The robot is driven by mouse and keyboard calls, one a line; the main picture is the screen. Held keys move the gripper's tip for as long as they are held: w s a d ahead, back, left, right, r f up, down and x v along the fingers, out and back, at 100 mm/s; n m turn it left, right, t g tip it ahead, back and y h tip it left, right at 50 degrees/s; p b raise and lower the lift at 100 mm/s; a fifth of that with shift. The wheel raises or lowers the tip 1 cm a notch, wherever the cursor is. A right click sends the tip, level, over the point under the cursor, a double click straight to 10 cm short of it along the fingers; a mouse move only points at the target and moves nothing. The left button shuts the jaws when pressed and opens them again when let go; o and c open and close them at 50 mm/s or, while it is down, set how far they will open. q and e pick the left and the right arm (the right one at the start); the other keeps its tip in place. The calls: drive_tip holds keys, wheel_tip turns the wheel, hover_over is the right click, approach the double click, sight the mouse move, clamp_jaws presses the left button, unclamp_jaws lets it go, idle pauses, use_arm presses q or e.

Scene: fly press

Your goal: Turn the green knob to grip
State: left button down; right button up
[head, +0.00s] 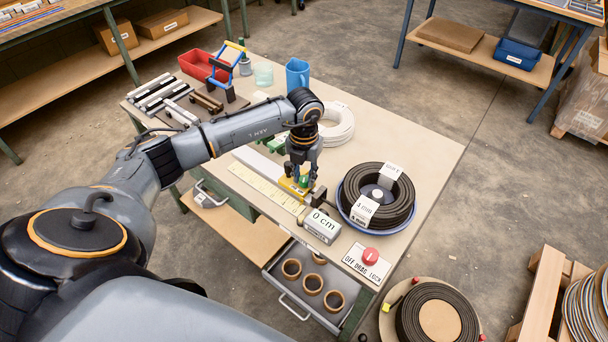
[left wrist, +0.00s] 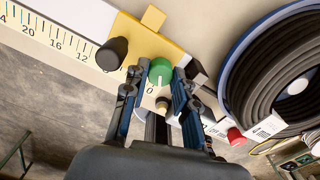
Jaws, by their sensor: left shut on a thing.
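The green knob (left wrist: 160,70) sits on a yellow plate (left wrist: 150,38) beside a black knob (left wrist: 112,53). A white line on the green knob points down in the left wrist view, near a "0" on the white label below it. My left gripper (left wrist: 160,80) has its two fingers on either side of the green knob and is shut on it. In the head view my left gripper (head: 301,176) points down at the yellow carriage, and the green knob is mostly hidden by the fingers. My right gripper is not in view.
A "0 cm" display (head: 322,226) stands just in front of the gripper. A blue tray with a black coil (head: 402,200) is close on the right. A red button (head: 371,255) and an open drawer (head: 283,297) with brown rings are at the front. A ruler scale (head: 267,187) runs left.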

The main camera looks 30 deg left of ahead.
sight(304, 179)
use_arm(q)
drive_tip(key=shift+n, duration=0.3)
drive_tip(key=c, duration=1.1)
unclamp_jaws()
drive_tip(key=shift+o, duration=0.2)
drive_tip(key=shift+r, duration=0.15)
wheel_tip(304, 179, up, 12)
